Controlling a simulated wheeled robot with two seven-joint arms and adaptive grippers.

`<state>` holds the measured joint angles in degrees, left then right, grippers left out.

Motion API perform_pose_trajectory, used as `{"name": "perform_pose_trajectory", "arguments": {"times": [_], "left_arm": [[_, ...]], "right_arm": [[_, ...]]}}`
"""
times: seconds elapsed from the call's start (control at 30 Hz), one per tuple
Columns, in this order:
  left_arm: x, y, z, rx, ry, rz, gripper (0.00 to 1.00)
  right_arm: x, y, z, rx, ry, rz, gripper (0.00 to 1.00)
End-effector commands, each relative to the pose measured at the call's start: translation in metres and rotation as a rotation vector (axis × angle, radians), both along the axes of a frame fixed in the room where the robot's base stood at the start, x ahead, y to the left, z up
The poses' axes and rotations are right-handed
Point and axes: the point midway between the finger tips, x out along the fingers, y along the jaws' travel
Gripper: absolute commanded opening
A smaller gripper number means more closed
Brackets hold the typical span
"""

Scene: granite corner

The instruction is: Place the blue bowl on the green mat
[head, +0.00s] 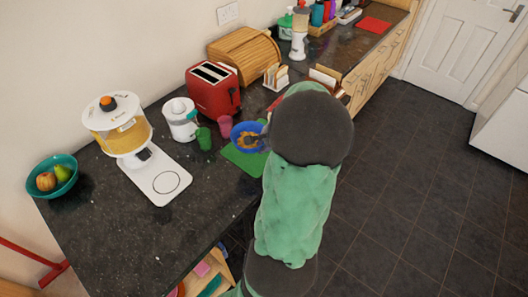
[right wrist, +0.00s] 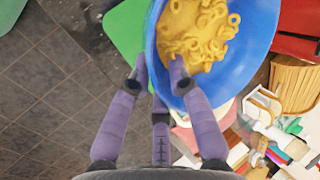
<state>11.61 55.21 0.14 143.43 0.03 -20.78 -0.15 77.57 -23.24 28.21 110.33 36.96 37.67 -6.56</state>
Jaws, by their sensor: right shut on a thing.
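The blue bowl (head: 237,132) holds yellow ring-shaped pieces. In the head view it is over the far part of the green mat (head: 241,160); I cannot tell whether it touches the mat. My right gripper (head: 264,138) is shut on the bowl's rim, at the bowl's right side in the head view and mostly hidden by my arm. In the right wrist view the gripper's fingers (right wrist: 158,82) straddle the wall of the blue bowl (right wrist: 228,75), and part of the green mat (right wrist: 126,30) shows beside it. My left gripper is not in view.
A green cup (head: 204,138) and a pink cup (head: 225,125) stand close to the bowl's left. A red toaster (head: 212,92) is behind them. The front-left counter is clear.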

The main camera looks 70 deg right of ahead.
Motion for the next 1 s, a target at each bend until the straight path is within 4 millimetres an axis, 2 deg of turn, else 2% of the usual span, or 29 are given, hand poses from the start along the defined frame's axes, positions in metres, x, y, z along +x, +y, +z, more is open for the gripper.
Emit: {"name": "perform_pose_trajectory", "arguments": {"times": [0.13,0.33,0.57,0.8,1.0], "left_arm": [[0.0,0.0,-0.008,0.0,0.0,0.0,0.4],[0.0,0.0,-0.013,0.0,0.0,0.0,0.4],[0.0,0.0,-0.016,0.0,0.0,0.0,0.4],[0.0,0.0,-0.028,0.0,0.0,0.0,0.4],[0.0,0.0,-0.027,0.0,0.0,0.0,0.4]], "right_arm": [[0.008,-0.02,-0.028,0.004,0.0,0.002,0.0],[0.014,-0.039,-0.048,0.0,-0.001,0.001,0.0],[0.017,-0.046,-0.057,0.0,0.0,0.001,0.0],[0.018,-0.05,-0.09,0.001,0.0,0.0,0.0],[0.018,-0.05,-0.091,-0.002,-0.001,0.0,0.0]]}}
